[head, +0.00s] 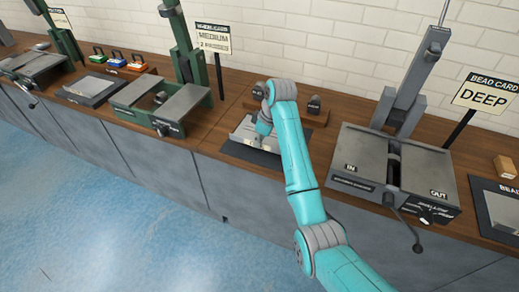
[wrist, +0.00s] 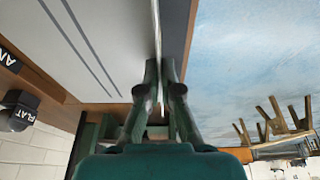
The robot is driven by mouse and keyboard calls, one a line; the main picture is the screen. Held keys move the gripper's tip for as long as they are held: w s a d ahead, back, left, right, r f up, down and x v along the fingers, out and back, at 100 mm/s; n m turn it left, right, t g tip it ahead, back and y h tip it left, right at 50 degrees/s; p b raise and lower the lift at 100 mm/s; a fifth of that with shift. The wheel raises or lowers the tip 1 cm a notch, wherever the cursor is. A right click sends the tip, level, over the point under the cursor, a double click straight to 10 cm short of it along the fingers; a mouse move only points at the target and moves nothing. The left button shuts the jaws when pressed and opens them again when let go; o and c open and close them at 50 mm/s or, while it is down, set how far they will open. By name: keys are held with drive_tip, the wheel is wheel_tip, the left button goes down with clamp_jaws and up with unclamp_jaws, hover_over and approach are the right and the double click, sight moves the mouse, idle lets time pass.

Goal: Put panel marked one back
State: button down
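A grey metal panel (head: 243,132) is at the dark mat (head: 240,153) on the bench, between the green machine and the grey one. Pale marks show near its front edge, but I cannot read a number. My gripper (head: 264,133) is down at this panel, partly covered by the teal arm. In the wrist view, my gripper (wrist: 160,72) has its two dark green fingers close together on either side of a thin pale panel edge (wrist: 157,30), seen edge-on. A grey surface with two dark parallel lines (wrist: 85,45) lies left of the fingers.
A grey bead machine (head: 395,165) marked IN and OUT, with a front crank, stands right. A green machine (head: 160,108) stands left. Dark blocks (head: 315,104) sit behind the mat; one reads FLAT (wrist: 20,110). The blue floor (head: 90,220) in front is open.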

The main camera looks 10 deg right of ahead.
sight(256, 156)
drive_tip(key=shift+f, duration=2.15)
drive_tip(key=shift+f, duration=0.1)
drive_tip(key=c, duration=1.3)
unclamp_jaws()
